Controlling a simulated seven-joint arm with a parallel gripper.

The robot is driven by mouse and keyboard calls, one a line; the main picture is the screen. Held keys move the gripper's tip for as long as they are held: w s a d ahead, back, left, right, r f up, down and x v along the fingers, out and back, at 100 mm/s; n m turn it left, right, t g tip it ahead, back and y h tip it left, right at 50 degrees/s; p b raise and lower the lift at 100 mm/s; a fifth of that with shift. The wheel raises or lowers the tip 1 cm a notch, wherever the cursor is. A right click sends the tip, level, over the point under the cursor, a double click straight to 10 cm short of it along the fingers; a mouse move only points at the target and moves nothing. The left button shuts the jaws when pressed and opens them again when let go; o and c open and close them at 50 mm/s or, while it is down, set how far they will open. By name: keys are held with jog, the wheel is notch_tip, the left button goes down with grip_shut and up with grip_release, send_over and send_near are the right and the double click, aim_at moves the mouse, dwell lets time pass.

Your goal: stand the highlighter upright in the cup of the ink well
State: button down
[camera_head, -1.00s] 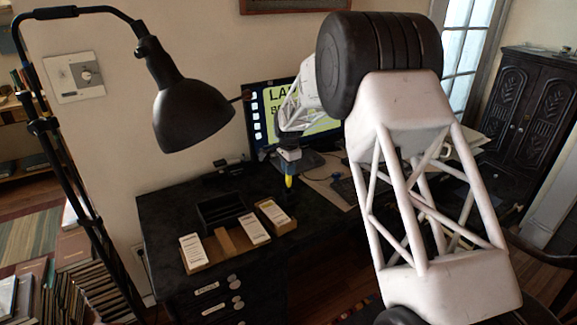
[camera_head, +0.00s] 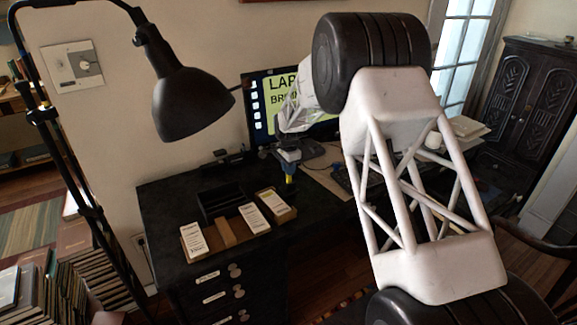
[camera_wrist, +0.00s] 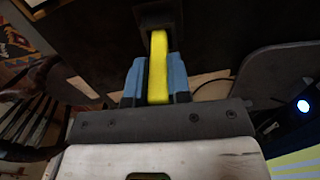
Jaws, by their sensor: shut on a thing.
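The yellow highlighter (camera_wrist: 158,68) is held between the blue fingertips of my gripper (camera_wrist: 156,82) in the wrist view. Its far end meets the dark opening of the ink well (camera_wrist: 160,13), a dark square block. I cannot tell how deep that end is inside the cup. In the head view my gripper (camera_head: 289,168) points down over the desk, with a little of the highlighter (camera_head: 289,180) showing below it, roughly upright. The ink well is hard to make out there against the black desk top.
The black desk (camera_head: 165,205) holds a card tray (camera_head: 225,232) left of my gripper. A monitor (camera_head: 262,100) stands behind it, and a keyboard (camera_head: 345,180) lies to the right. A black lamp (camera_head: 190,100) hangs at the left.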

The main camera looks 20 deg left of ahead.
jog(key=shift+f, duration=0.35)
dwell(0.5)
jog(key=c, duration=1)
grip_release()
jog(key=shift+r, duration=0.1)
jog(key=shift+r, duration=3.8)
